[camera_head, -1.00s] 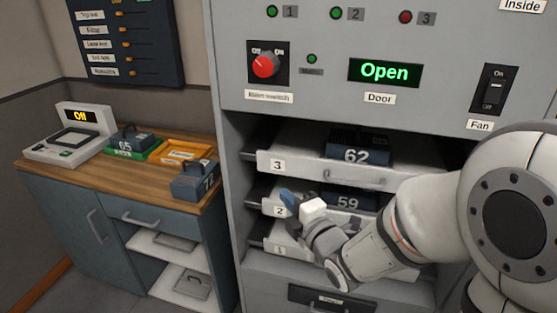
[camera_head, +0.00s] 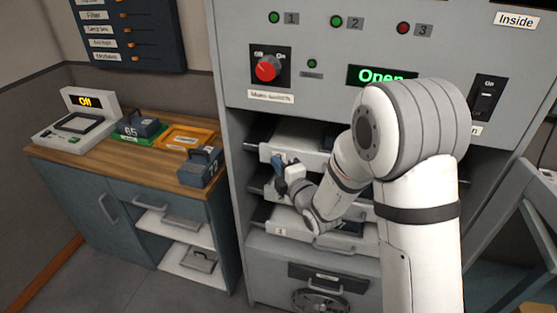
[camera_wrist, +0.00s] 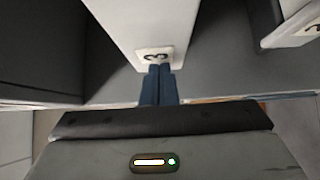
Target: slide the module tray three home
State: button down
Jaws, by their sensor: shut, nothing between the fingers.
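Module tray three (camera_head: 290,152) is the top white tray in the open rack bay; my arm covers its right part and the module on it is mostly hidden. My gripper (camera_head: 279,162) is shut and empty at the left part of the tray's front. In the wrist view, the tray's front end (camera_wrist: 130,30) carries a "3" label, and my closed dark blue fingertips (camera_wrist: 158,72) are right at the label's edge. I cannot tell whether they touch it. How far the tray stands out is unclear.
Tray two (camera_head: 268,187) and tray one (camera_head: 285,222) lie below, partly behind my arm; tray two's labelled end (camera_wrist: 290,35) shows in the wrist view. Left is a wooden counter (camera_head: 95,160) with modules. The door display (camera_head: 372,75) reads Open.

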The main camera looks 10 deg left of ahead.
aim_at(282, 157)
dwell(0.3)
jog(key=w+b, duration=0.3)
jog(key=shift+d+r, duration=0.15)
jog(key=shift+r, duration=0.1)
jog(key=shift+w, duration=0.1)
